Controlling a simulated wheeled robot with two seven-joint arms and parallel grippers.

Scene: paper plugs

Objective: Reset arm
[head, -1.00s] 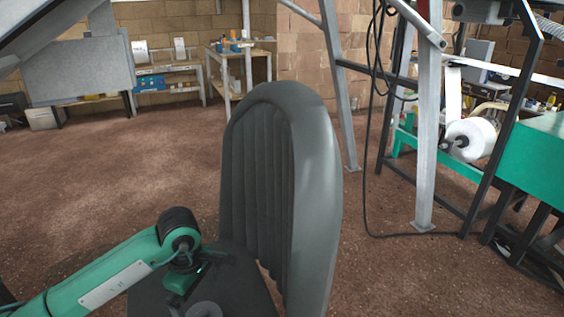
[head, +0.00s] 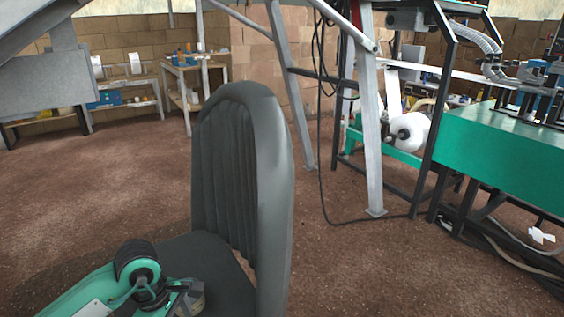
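My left arm, green with a black round joint, comes in from the bottom left of the head view. It reaches in front of the seat of a grey chair (head: 240,170). Past the joint, a short part of the arm runs toward the bottom edge, and no gripper fingers show there. My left gripper is out of view. My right arm and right gripper are also out of view. No paper plug can be made out.
The chair stands close in front, its backrest upright. A green machine table (head: 490,155) stands on the right, with a white roll (head: 416,132) beside it. Grey frame legs and a hanging black cable stand mid-right. Shelves (head: 125,95) line the back wall. The brown floor at left is open.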

